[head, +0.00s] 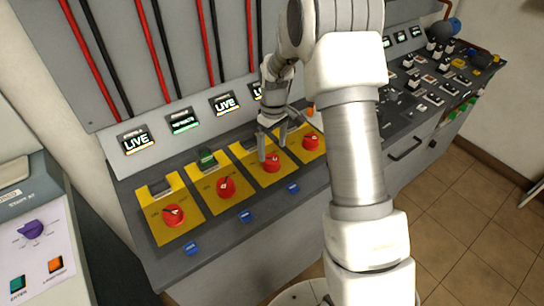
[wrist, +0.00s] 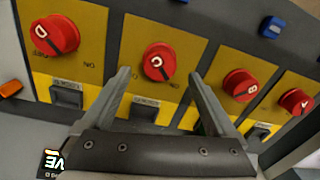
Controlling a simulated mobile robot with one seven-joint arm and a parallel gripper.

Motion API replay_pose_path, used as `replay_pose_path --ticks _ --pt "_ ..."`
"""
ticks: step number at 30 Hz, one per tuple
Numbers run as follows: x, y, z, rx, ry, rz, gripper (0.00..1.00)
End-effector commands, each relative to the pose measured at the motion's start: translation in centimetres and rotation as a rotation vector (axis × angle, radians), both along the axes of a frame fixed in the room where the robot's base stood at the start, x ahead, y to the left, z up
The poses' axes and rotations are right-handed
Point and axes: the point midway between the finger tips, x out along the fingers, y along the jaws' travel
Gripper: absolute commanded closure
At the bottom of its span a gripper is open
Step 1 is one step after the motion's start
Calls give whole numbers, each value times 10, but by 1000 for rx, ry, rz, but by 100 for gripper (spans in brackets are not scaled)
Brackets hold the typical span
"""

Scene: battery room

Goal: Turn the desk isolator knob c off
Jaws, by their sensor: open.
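Red knob C (head: 272,163) sits on the third yellow plate from the left in the head view. In the wrist view, knob C (wrist: 159,61), lettered in white with a dark pointer line, is ahead of and between my fingertips. My gripper (head: 273,152) is open and empty, its fingers close above knob C; both fingers also show in the wrist view (wrist: 160,76). I see no clear contact with the knob. The plate's lettering is too small or partly hidden to read the knob's setting surely.
Knobs A (head: 174,215), B (head: 226,187) and D (head: 311,144) sit close by in the same row. Display windows above read LIVE (head: 136,140), except a green one (head: 182,121). Blue tags (head: 246,216) line the front. Another control desk (head: 437,85) stands right.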

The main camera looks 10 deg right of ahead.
Motion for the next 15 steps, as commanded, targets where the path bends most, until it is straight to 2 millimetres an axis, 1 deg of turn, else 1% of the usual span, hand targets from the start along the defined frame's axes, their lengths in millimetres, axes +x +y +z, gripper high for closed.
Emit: replay_pose_path --ticks 1,6,10,15 --pt "-1 0 -11 1 3 0 7" --pt "-1 1 -34 0 1 0 7" --pt "-1 1 -43 0 0 0 7" --pt "-1 1 -45 0 -1 0 7"
